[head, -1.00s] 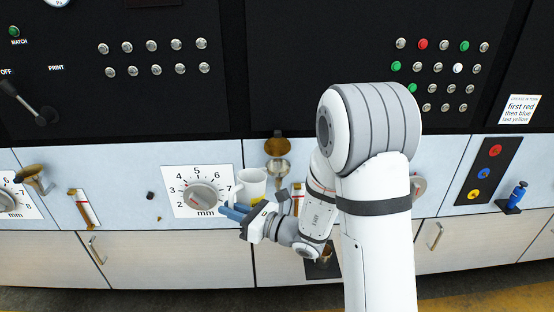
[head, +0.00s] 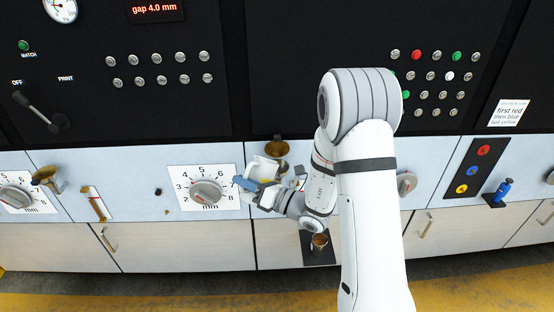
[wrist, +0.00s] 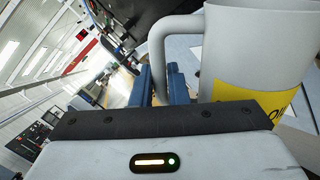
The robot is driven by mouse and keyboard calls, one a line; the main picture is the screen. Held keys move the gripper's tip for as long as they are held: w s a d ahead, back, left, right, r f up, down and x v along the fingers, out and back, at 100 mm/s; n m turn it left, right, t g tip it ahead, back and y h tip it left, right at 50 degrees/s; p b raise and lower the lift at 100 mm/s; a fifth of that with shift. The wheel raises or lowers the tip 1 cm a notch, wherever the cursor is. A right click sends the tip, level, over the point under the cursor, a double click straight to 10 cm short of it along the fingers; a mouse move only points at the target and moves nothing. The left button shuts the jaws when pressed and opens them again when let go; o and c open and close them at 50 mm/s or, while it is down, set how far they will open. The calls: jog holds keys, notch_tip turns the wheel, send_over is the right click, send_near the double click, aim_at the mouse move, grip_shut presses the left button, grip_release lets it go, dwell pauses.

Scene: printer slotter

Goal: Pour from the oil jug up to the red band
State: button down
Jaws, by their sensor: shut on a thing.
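The oil jug (head: 262,168) is white with a yellow label. In the head view it is tilted to the right, beside the brass filler cup (head: 277,149). In the wrist view the jug (wrist: 262,50) fills the upper right, its label partly cut off. My gripper (head: 247,183) is shut on the jug's handle; in the wrist view its blue fingers (wrist: 166,84) close around the handle. Any oil stream is not visible. A sight gauge (head: 298,183) beside the filler is mostly hidden by my gripper and wrist, so its red band and level cannot be read.
A dial (head: 206,192) marked in mm sits left of the gripper. Another gauge (head: 95,205) and a brass funnel (head: 45,176) are further left. A small cup (head: 320,241) stands on a dark shelf below my wrist. Button panels line the black wall above.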

aim_at(248, 168)
jog(key=shift+d+r, duration=0.1)
jog(key=shift+r, duration=0.35)
jog(key=shift+f, duration=0.15)
jog(key=shift+w, duration=0.1)
jog(key=shift+w+d+r+m+t+p, duration=0.2)
jog(key=shift+r+m+p, duration=0.4)
jog(key=shift+p, duration=0.2)
jog(key=shift+w+d+r+m+t+p, duration=0.15)
jog(key=shift+r+m+t+p, duration=0.05)
jog(key=shift+r+m+p, duration=0.5)
jog(key=shift+w+d+r+m+t+p, duration=0.2)
jog(key=shift+r+m+p, duration=0.3)
jog(key=shift+p, duration=0.35)
dwell(1.2)
jog(key=shift+w+d+r+m+p, duration=0.25)
jog(key=shift+r+m+p, duration=0.3)
jog(key=shift+p, duration=0.2)
jog(key=shift+w+d+r+m+p, duration=0.15)
jog(key=shift+w+r+m+p, duration=0.1)
jog(key=shift+r+m+p, duration=0.4)
dwell(1.7)
jog(key=shift+f, duration=0.3)
